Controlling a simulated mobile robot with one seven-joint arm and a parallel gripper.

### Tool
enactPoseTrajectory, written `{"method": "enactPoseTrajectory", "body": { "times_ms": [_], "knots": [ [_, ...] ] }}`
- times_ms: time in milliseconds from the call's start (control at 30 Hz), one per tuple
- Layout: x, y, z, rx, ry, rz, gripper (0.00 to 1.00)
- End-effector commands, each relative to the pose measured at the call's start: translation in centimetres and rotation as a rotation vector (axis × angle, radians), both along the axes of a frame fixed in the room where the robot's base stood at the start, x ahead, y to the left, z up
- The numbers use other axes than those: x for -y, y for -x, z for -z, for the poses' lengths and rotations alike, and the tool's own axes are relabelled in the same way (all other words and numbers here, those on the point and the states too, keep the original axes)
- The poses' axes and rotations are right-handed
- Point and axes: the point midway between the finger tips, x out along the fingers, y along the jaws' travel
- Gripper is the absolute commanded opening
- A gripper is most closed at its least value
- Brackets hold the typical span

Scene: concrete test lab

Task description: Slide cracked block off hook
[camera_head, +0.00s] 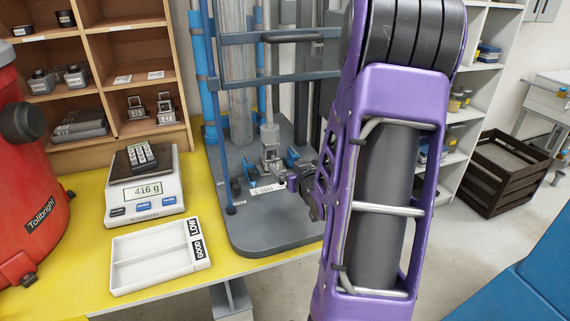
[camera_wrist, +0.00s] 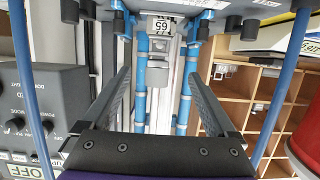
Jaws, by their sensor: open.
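A small grey metal block (camera_head: 269,155) stands at the foot of the rod in the test frame (camera_head: 285,225), between blue parts; I cannot make out a crack or the hook. In the wrist view a grey block-like piece (camera_wrist: 158,76) shows between two blue posts, below a white label reading "65" or similar. My gripper (camera_head: 306,190) is beside the fixture at its right front, mostly hidden behind my purple arm. In the wrist view its two dark fingers (camera_wrist: 159,90) are spread wide, with nothing held between them.
A white tray (camera_head: 118,290) with "GOOD" and "LOW" labels lies on the yellow table (camera_head: 90,196). Behind it a scale (camera_head: 143,192) reads 416 g with a dark item on it. Blue uprights and bars of the frame stand close around the fixture. A red machine (camera_head: 30,190) is at left.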

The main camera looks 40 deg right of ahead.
Motion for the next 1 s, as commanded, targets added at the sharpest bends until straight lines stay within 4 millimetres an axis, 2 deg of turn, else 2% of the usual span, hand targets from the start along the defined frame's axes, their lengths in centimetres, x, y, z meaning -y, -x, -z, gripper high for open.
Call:
{"method": "enactPoseTrajectory", "body": {
  "times_ms": [233,367,467,1000],
  "knots": [
    [0.0,-0.1,0.0,0.000,0.000,0.001,0.93],
    [0.2,-0.9,0.3,0.000,0.000,0.000,0.93],
    [0.6,-2.2,0.7,0.000,-0.001,0.000,0.93],
    [3.1,-12.1,3.9,0.000,-0.002,0.002,0.93]
  ]
}}
